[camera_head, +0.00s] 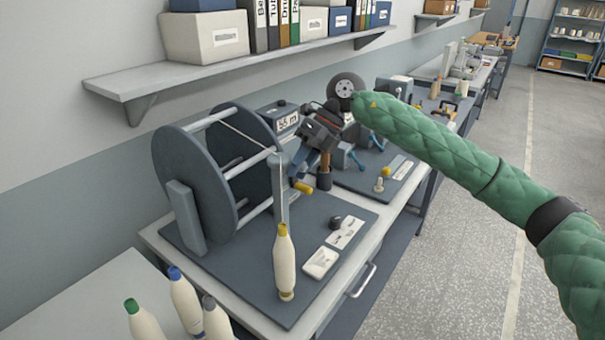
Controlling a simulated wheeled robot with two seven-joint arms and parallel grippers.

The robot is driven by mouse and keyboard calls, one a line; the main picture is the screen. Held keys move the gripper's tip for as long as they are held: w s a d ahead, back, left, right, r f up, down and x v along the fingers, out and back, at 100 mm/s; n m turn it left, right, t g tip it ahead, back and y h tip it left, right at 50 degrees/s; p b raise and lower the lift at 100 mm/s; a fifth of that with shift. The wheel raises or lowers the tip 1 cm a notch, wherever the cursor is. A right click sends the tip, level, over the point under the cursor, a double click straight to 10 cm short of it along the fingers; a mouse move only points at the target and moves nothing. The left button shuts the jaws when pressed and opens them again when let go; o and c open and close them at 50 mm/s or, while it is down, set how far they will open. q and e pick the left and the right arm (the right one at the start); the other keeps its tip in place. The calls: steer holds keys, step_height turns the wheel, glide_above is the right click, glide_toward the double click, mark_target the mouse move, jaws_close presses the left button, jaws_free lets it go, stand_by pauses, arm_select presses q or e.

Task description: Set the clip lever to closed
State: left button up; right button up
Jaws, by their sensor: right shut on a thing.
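The clip lever (303,187) shows as a short yellow-ended piece beside the grey post (280,195) on the winder's dark base. My right gripper (298,168) reaches down to it from the upper right and is shut on it. The gripper body and fingers hide the lever's upper part and pivot, so I cannot tell its exact setting. My left gripper is not in view.
A large two-disc reel (195,180) stands left of the post. A yellow-tipped bobbin (285,265) stands in front of it. Several bobbins stand at bottom left. A shelf (200,75) hangs above.

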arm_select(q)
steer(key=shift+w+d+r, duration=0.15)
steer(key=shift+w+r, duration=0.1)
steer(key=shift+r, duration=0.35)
arm_select(e)
steer(key=shift+w+a+r+g+h, duration=0.1)
steer(key=shift+a+r+g+h, duration=0.15)
steer(key=shift+h, duration=0.25)
steer(key=shift+d, duration=0.1)
steer(key=o, duration=1)
steer(key=shift+c, duration=0.2)
steer(key=shift+w+d+r+b, duration=0.1)
steer(key=shift+w+r+b, duration=0.05)
steer(key=shift+b, duration=0.2)
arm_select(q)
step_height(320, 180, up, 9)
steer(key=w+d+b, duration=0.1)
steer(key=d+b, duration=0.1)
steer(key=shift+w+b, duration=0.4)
arm_select(e)
steer(key=v, duration=0.7)
steer(key=shift+w, duration=0.1)
